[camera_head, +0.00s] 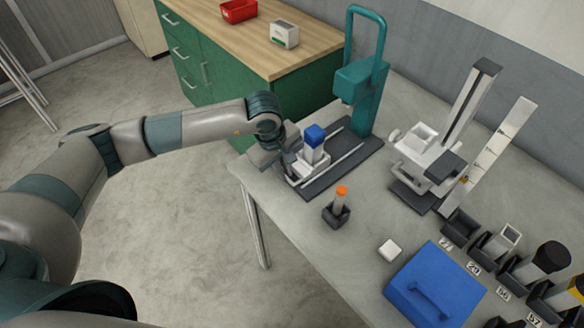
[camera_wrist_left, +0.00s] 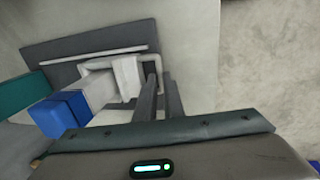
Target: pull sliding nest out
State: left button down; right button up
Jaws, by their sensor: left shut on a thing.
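The sliding nest (camera_head: 303,173) is a pale grey holder near the front end of a dark base plate (camera_head: 345,172) with light rails, in front of the teal press (camera_head: 361,88). A pale block with a blue top (camera_head: 315,136) stands in the nest. My left gripper (camera_head: 286,160) is at the nest's near left side, shut on part of it. In the left wrist view, the two dark fingers (camera_wrist_left: 159,78) reach the end of the nest (camera_wrist_left: 128,76); the exact contact is hard to see. The blue top (camera_wrist_left: 60,113) shows there too. My right gripper is not in view.
An orange-tipped tool in a dark holder (camera_head: 337,208), a small white block (camera_head: 390,249) and a blue case (camera_head: 436,287) lie on the grey table. A white stand (camera_head: 430,150) and labelled dark bins (camera_head: 461,228) are at right. Floor is open left of the table.

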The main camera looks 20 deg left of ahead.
pick_arm(q)
jog(key=shift+s+a, duration=0.3)
jog(key=shift+s, duration=0.15)
jog(key=shift+r, duration=0.1)
jog(key=c, duration=1.9)
grip_release()
jog(key=shift+o, duration=0.2)
jog(key=shift+s+a+r+b, duration=0.1)
jog(key=shift+r+b, duration=0.3)
jog(key=shift+r, duration=0.2)
notch_tip(320, 180, up, 16)
jog(key=s+a+b, duration=0.1)
jog(key=s+b, duration=0.1)
jog(key=b, duration=0.2)
jog(key=shift+s+a+b, duration=0.35)
jog(key=shift+a, duration=0.05)
jog(key=shift+f, duration=0.15)
